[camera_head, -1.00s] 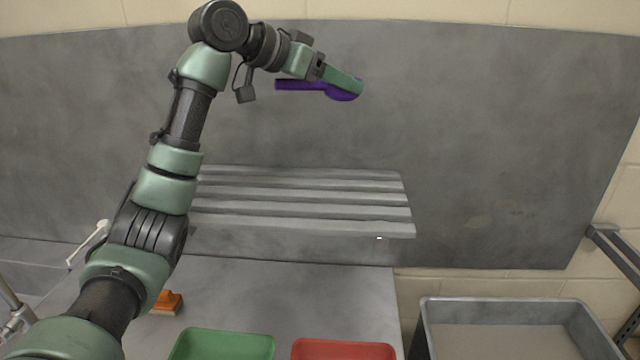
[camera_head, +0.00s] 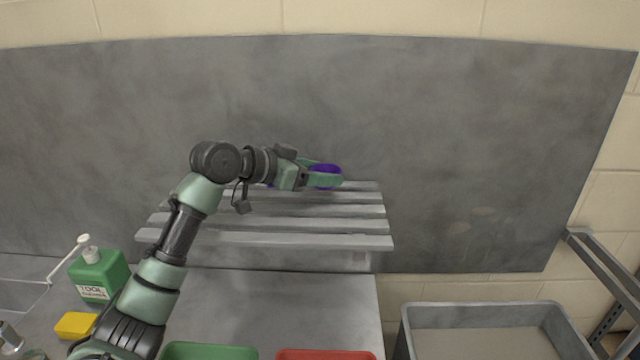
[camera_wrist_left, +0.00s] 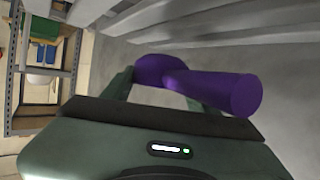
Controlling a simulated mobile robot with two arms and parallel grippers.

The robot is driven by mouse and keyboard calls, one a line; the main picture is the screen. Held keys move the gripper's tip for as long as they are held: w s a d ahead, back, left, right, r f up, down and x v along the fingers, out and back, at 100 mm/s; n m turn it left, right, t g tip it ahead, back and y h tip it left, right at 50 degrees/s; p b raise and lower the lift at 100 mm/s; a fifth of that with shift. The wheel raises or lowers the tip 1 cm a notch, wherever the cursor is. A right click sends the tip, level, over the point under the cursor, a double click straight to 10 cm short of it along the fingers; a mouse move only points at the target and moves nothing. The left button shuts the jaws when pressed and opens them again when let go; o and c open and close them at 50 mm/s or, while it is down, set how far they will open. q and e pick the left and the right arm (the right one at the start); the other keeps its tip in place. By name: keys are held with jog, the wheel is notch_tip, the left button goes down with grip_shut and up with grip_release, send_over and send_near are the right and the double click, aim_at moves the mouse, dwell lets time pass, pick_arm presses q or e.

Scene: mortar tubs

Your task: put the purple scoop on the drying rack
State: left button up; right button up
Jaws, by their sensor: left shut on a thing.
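The purple scoop (camera_head: 325,169) is held in my left gripper (camera_head: 325,178), which is shut on it. The gripper is at the back edge of the slatted grey drying rack (camera_head: 265,239), near its right end. I cannot tell whether the scoop touches the slats. In the left wrist view the scoop (camera_wrist_left: 222,92) lies across the front of the gripper, its handle end toward the right, with rack slats (camera_wrist_left: 200,15) at the top. My right gripper is not in view.
Below the rack is a grey counter with a green tub (camera_head: 210,352) and a red tub (camera_head: 325,354). A green tool cleaner bottle (camera_head: 98,276) and a yellow sponge (camera_head: 76,325) are at left. A grey basin (camera_head: 485,312) stands at right. The rack slats look bare.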

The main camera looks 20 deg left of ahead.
pick_arm(q)
notch_tip(320, 180, down, 3)
jog(key=shift+r, duration=0.15)
jog(key=shift+f+p, duration=0.3)
jog(key=shift+f, duration=0.05)
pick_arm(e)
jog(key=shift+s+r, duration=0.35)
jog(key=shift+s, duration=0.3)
pick_arm(q)
jog(key=shift+f, duration=0.15)
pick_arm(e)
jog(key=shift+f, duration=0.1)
pick_arm(q)
jog(key=o, duration=1.2)
jog(key=shift+c, duration=0.2)
jog(key=o, duration=0.3)
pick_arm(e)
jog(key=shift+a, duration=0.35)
